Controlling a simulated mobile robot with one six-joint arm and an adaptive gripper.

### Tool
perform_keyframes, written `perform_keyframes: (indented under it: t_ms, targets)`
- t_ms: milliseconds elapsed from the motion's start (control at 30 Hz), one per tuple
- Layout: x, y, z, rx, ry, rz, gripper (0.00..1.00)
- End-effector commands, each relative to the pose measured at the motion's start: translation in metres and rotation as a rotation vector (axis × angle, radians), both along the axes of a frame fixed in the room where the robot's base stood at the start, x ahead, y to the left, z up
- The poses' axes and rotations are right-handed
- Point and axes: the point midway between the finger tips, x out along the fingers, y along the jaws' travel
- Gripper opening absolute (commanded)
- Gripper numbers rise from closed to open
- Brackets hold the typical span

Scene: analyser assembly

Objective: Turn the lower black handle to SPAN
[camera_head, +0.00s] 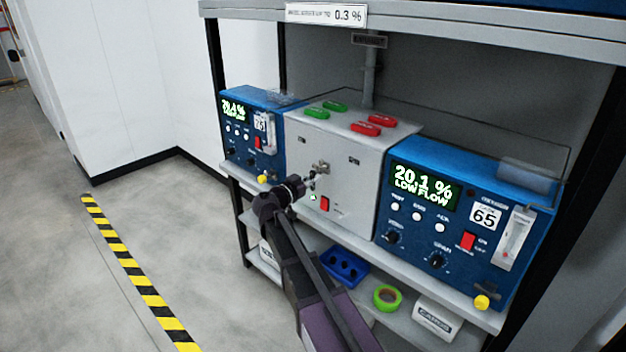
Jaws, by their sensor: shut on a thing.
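The grey panel box (365,190) stands on the shelf between two blue analysers. A small metal valve fitting (321,168) shows on its front. My gripper (311,186) is at the panel front just below this fitting, shut on the lower black handle. The handle is mostly hidden by my gripper and too small to read its direction. The panel's small labels, including any SPAN mark, are too blurred to read.
The right blue analyser (470,170) reads 20.1 % LOW FLOW; the left one (238,140) is similar. A red switch (324,203) is close to the right of my gripper. Red and green pieces lie on the box. A blue holder (345,267) and green tape roll (387,297) are below.

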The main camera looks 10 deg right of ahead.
Motion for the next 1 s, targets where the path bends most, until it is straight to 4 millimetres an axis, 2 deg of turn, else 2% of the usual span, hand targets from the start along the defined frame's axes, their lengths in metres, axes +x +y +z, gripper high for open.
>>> perform_keyframes:
  t_ms: [367,1000]
  targets:
    - [-0.0024,-0.0013,0.0002,-0.075,0.105,0.000,0.00]
    - [-0.0100,-0.0081,0.0050,-0.406,0.558,-0.001,0.00]
